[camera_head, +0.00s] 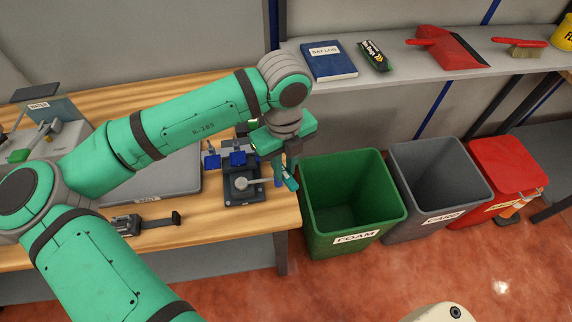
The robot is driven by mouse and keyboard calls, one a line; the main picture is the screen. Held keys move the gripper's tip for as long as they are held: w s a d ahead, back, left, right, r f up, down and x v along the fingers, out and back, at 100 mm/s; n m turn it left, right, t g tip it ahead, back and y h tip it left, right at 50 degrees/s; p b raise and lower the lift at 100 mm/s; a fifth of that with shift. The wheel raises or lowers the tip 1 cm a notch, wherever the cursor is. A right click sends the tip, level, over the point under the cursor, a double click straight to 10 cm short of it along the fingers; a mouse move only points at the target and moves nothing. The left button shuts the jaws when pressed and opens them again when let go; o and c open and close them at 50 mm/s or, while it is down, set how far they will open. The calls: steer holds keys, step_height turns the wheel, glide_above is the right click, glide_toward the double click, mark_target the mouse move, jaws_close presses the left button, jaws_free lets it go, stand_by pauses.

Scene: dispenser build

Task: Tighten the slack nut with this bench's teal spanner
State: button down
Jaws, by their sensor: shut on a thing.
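My gripper (284,165) is above the right end of the wooden bench (275,213), pointing down. It is shut on a small teal piece, which looks like the teal spanner (290,181). The spanner hangs tilted just off the bench's right edge, and its upper part is hidden by the gripper. A dark fixture (238,199) with a round grey metal part stands on the bench just left of the gripper. That part may carry the nut, but it is too small to tell whether it is slack.
Blue blocks (212,161) stand behind the fixture. A dark clamp-like tool (145,222) lies at the bench front. A green FOAM bin (350,205), grey bin (440,180) and red bin (506,170) stand right of the bench. A shelf (400,85) runs above them.

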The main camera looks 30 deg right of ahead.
steer(key=shift+a+m, duration=1)
steer(key=shift+a, duration=0.1)
steer(key=shift+s, duration=0.1)
steer(key=shift+w+a+m, duration=0.15)
steer(key=shift+a+m, duration=0.4)
steer(key=shift+w+a+m, duration=0.15)
steer(key=shift+a+m, duration=0.35)
steer(key=shift+m, duration=0.05)
steer(key=shift+w+a+m, duration=0.2)
steer(key=shift+a+m, duration=0.4)
steer(key=shift+w+a+m, duration=0.2)
steer(key=shift+a+m, duration=0.35)
steer(key=shift+m, duration=0.05)
